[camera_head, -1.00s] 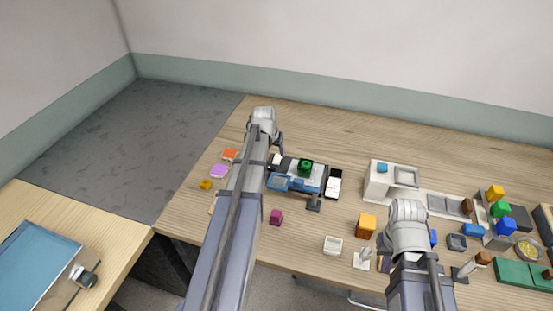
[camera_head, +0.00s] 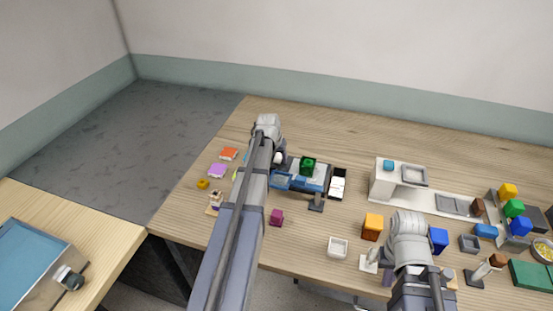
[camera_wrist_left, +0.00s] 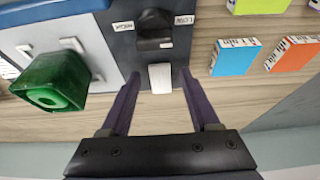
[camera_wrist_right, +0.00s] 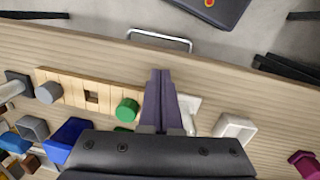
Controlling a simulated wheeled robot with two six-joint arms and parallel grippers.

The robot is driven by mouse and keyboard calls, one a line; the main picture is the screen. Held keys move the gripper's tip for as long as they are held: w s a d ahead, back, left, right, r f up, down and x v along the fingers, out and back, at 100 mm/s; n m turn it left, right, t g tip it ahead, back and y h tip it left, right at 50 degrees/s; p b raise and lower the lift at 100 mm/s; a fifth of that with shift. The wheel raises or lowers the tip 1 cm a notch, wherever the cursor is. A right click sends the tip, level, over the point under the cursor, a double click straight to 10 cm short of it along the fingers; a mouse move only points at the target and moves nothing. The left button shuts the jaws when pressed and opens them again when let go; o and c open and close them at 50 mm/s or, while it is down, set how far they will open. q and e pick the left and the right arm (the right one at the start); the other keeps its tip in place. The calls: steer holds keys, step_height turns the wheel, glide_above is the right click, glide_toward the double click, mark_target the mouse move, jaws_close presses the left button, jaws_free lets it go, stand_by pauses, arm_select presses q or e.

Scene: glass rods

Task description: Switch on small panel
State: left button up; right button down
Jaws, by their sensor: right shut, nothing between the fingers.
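In the left wrist view a small dark panel (camera_wrist_left: 142,48) carries a black switch or knob (camera_wrist_left: 154,30) between two small labels, and a white block-like part (camera_wrist_left: 160,77) below it. My left gripper (camera_wrist_left: 160,88) is open, with one finger on each side of the white part; I cannot tell whether they touch the panel. In the head view the left gripper's fingers are mostly hidden by its arm, beside the device with the green block (camera_head: 308,165). My right gripper (camera_wrist_right: 160,75) is shut and empty, above the table's near edge.
A green block (camera_wrist_left: 50,82) stands on a light plate beside the dark panel. Orange (camera_wrist_left: 294,54) and blue (camera_wrist_left: 236,57) pieces lie on the other side. A white bowl (camera_wrist_right: 235,130) and green cylinder (camera_wrist_right: 127,110) flank the right gripper. The far table is clear.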

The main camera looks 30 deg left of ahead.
arm_select(q)
jaws_close()
stand_by(0.3)
steer(key=shift+w+a+r+g+p, duration=0.1)
steer(key=shift+w+r+g+p, duration=0.25)
steer(key=shift+p, duration=0.25)
arm_select(e)
steer(key=shift+r, duration=0.6)
arm_select(q)
steer(key=shift+w+a+g+p, duration=0.1)
steer(key=shift+w+g+p, duration=0.2)
steer(key=shift+g, duration=0.15)
arm_select(e)
steer(key=shift+r, duration=0.3)
arm_select(q)
steer(key=shift+g+h, duration=0.4)
steer(key=shift+g, duration=0.3)
arm_select(e)
steer(key=shift+r, duration=0.2)
arm_select(q)
steer(key=shift+s, duration=0.1)
steer(key=shift+g, duration=0.3)
